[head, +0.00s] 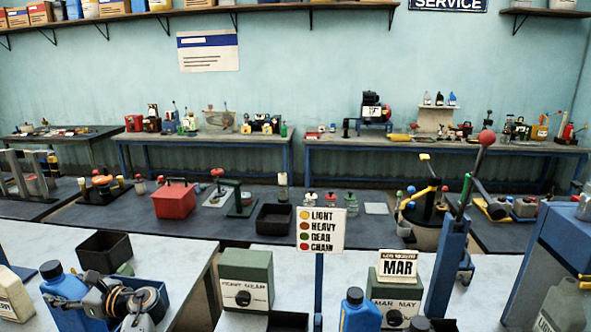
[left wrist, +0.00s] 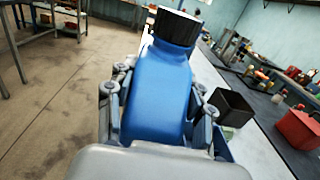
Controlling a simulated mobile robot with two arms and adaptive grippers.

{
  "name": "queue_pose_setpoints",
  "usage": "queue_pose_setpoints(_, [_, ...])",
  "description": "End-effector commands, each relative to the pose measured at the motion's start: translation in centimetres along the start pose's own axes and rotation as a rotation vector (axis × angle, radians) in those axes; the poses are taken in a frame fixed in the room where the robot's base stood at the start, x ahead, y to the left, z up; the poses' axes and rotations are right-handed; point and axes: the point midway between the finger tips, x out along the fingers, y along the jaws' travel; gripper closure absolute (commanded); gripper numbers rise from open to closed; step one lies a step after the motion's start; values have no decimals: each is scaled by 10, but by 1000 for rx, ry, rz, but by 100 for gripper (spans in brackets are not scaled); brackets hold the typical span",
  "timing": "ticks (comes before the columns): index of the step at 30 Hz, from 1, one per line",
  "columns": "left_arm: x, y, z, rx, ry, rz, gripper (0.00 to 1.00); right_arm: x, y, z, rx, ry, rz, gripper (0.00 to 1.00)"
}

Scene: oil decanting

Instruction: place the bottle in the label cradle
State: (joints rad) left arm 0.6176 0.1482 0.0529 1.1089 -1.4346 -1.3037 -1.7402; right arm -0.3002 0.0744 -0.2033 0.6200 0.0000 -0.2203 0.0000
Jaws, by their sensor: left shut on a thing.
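A blue bottle (head: 62,286) with a dark cap is at the lower left of the head view. My left gripper (head: 112,297) is shut on it from the right side. In the left wrist view the same blue bottle (left wrist: 158,95) stands between the fingers, its black cap toward the top and slightly tilted in the picture. The bottle's base is hidden. A dark blue open-topped holder (head: 150,287) shows partly behind my gripper; I cannot tell whether it is the label cradle. My right gripper is not in view.
A black bin (head: 105,250) stands on the pale bench just behind my gripper. A green box with a dial (head: 246,280), a sign on a post (head: 319,229) and another blue bottle (head: 360,313) stand to the right. A pale jug (head: 14,297) is at far left.

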Motion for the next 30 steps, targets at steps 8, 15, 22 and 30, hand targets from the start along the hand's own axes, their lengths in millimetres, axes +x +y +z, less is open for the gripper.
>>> queue_pose_setpoints(8, [-14, 9, 2, -3, -7, -55, 100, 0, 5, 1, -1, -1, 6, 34])
queue_pose_setpoints(15, [-44, 24, 0, -3, -5, -167, 100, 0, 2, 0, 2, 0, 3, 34])
queue_pose_setpoints(22, [-97, 51, -5, 0, -4, -369, 100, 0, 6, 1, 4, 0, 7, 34])
queue_pose_setpoints(30, [-177, 90, -11, 4, -4, -677, 100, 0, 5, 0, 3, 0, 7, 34])
